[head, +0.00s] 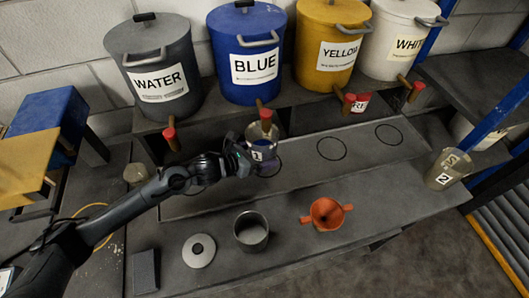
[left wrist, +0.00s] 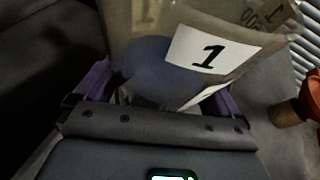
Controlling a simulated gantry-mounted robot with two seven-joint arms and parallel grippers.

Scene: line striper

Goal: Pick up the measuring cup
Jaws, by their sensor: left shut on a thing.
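A measuring cup labelled 1 (head: 265,158) stands under the tap of the blue container, within a black circle on the grey bench. In the left wrist view the cup (left wrist: 150,40) is translucent, with blue showing inside its lower part. My left gripper (head: 240,160) is shut on this cup from its left side, with a purple finger on each side of it in the left wrist view (left wrist: 165,92). A second measuring cup labelled 2 (head: 447,170) stands at the right end of the bench. My right gripper is not in view.
Containers marked water (head: 155,65), blue (head: 248,50), yellow (head: 328,45) and white (head: 403,35) stand behind, with red-ended taps. A metal pot (head: 251,231), round lid (head: 199,250) and orange funnel-like part (head: 326,214) sit in front. Two bench circles are empty.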

